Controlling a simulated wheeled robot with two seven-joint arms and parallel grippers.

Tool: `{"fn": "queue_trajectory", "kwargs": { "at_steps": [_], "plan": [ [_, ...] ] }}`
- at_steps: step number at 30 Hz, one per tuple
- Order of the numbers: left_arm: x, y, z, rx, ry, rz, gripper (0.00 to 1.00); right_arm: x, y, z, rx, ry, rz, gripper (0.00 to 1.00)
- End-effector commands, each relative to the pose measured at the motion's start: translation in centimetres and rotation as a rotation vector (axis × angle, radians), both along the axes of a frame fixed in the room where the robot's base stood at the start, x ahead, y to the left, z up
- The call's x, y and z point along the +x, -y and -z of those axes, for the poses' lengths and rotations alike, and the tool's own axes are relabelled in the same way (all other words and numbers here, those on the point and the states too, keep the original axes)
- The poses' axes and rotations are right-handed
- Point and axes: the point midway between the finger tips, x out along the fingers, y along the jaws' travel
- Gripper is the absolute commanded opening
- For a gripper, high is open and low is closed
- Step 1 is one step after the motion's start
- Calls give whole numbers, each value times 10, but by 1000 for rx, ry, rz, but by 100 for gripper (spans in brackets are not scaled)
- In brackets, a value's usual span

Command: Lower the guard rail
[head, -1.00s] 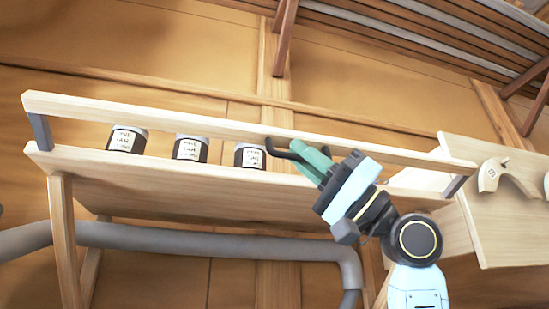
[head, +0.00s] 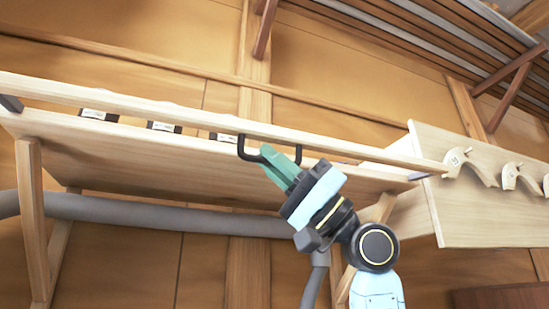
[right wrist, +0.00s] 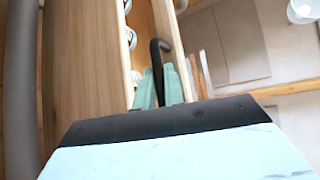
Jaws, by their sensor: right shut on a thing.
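The guard rail (head: 170,107) is a long pale wooden bar along the front of the wooden shelf (head: 140,160) in the head view. A black handle (head: 243,150) hangs from the rail's middle. My right gripper (head: 268,157), with green fingers, is shut on the handle; the right wrist view shows the dark handle (right wrist: 156,55) between the fingers (right wrist: 160,90). The rail sits a little above the shelf's front edge and partly covers several dark tins with white labels (head: 165,127). My left gripper is not in view.
A wooden panel with curved wooden pieces (head: 467,165) stands right of the shelf. A grey pipe (head: 150,212) runs below it. Slatted racks (head: 430,40) hang at upper right. Space in front of the shelf looks clear.

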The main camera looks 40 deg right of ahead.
Motion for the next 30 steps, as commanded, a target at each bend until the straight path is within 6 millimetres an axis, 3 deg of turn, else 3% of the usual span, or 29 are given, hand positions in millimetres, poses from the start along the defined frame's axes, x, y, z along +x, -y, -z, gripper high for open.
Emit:
{"fn": "queue_trajectory", "kwargs": {
  "at_steps": [12, 13, 18, 30],
  "plan": [
    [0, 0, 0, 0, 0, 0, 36, 4, 1, 1, 2, -7, 4, 0],
    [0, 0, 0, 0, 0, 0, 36, 4, 2, 1, 2, -7, 4, 12],
    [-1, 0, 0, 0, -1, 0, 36, 3, 1, 1, 2, -5, 3, 33],
    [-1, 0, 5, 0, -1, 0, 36, -2, 8, 9, 1, -3, 5, 33]
  ]
}}
